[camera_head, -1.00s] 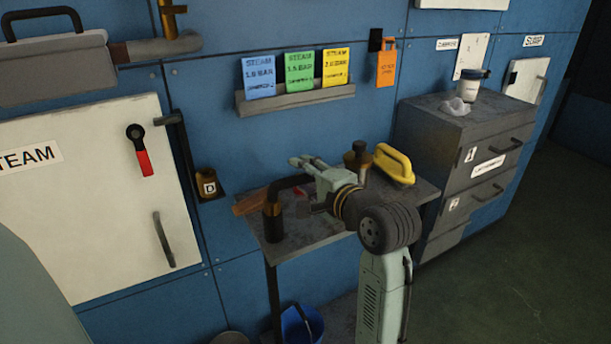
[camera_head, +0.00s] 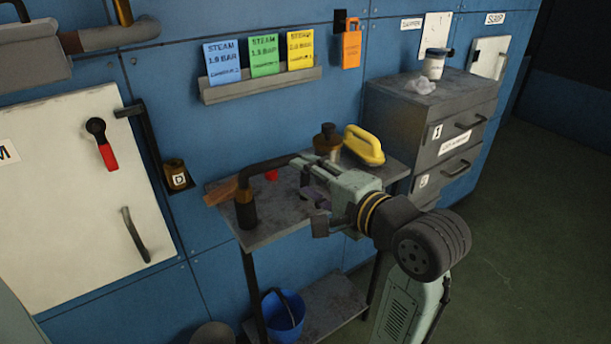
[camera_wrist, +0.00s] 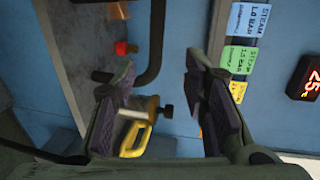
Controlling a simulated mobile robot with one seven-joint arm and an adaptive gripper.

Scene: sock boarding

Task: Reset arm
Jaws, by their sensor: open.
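My gripper (camera_head: 306,180) is in front of and above the small metal table (camera_head: 285,222) in the head view. In the wrist view my gripper (camera_wrist: 160,108) shows two dark-padded fingers spread wide apart with nothing held between them. Beyond the fingers, the wrist view shows the yellow-handled tool (camera_wrist: 137,140) and part of a dark bent pipe (camera_wrist: 155,55). My arm hides part of the table's right side in the head view.
Coloured cards (camera_head: 264,56) stand in a wall rack. Open floor lies at the right.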

